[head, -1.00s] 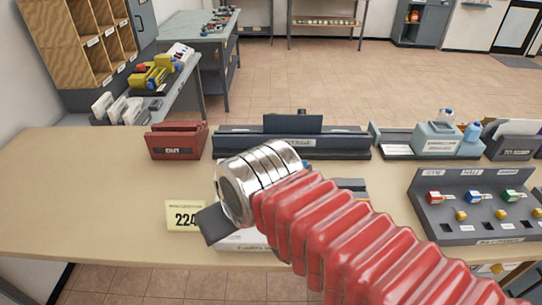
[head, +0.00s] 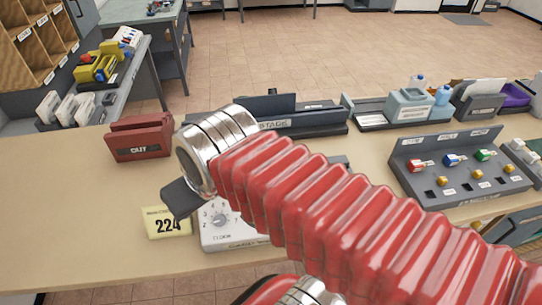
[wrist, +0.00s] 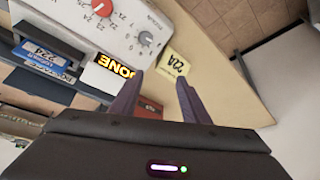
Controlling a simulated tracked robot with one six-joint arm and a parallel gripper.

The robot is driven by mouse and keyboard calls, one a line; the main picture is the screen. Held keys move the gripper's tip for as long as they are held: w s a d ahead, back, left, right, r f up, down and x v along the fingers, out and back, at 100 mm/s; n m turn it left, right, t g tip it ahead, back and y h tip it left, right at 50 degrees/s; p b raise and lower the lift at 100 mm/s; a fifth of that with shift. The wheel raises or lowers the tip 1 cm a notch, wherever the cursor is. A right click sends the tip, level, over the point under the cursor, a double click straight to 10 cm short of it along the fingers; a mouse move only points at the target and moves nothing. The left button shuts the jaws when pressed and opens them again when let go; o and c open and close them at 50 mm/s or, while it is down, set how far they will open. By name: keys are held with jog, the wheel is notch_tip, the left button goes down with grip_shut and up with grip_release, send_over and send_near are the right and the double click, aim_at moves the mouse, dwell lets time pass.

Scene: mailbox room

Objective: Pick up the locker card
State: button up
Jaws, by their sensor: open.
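The locker card is a small yellow card marked 224 (head: 168,222). It lies on the tan tabletop in the head view, left of a white panel with a dial. In the wrist view the yellow card (wrist: 173,63) shows just past the fingertips, closer to the right finger. My gripper (wrist: 159,82) is open, with two dark fingers apart and nothing held between them. In the head view my gripper (head: 178,198) is a dark shape at the end of the red arm, by the card's upper edge. Its height above the card is hard to tell.
The white dial panel (head: 228,234) stands right of the card. A red OUT tray (head: 140,138) is behind it. A dark switch board (head: 460,165) stands to the right. The wrist view shows a yellow-lettered DONE label (wrist: 115,67). The table left of the card is clear.

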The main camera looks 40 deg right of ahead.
jog(key=o, duration=0.9)
jog(key=w+d+r+m+g, duration=0.1)
jog(key=d+r, duration=0.2)
jog(key=d, duration=0.2)
jog(key=w+d+r+m+g+h, duration=0.1)
jog(key=w+d+r+m, duration=0.1)
jog(key=d, duration=0.3)
jog(key=shift+d+r, duration=0.35)
jog(key=shift+r, duration=0.1)
jog(key=o, duration=0.3)
jog(key=d+r+m+g, duration=0.2)
jog(key=d+r+m, duration=0.1)
jog(key=d, duration=0.8)
jog(key=shift+s+d+r+m, duration=0.3)
jog(key=shift+r+m, duration=0.1)
jog(key=shift+r, duration=0.35)
jog(key=shift+f, duration=0.1)
notch_tip(320, 180, down, 8)
jog(key=shift+w+d+f, duration=0.2)
jog(key=shift+w+d, duration=0.05)
jog(key=shift+w, duration=0.2)
jog(key=shift+f, duration=0.1)
jog(key=shift+w+d+f, duration=0.1)
jog(key=shift+f, duration=1.15)
jog(key=shift+w+d+f, duration=0.1)
jog(key=shift+f, duration=1.15)
jog(key=shift+c, duration=0.3)
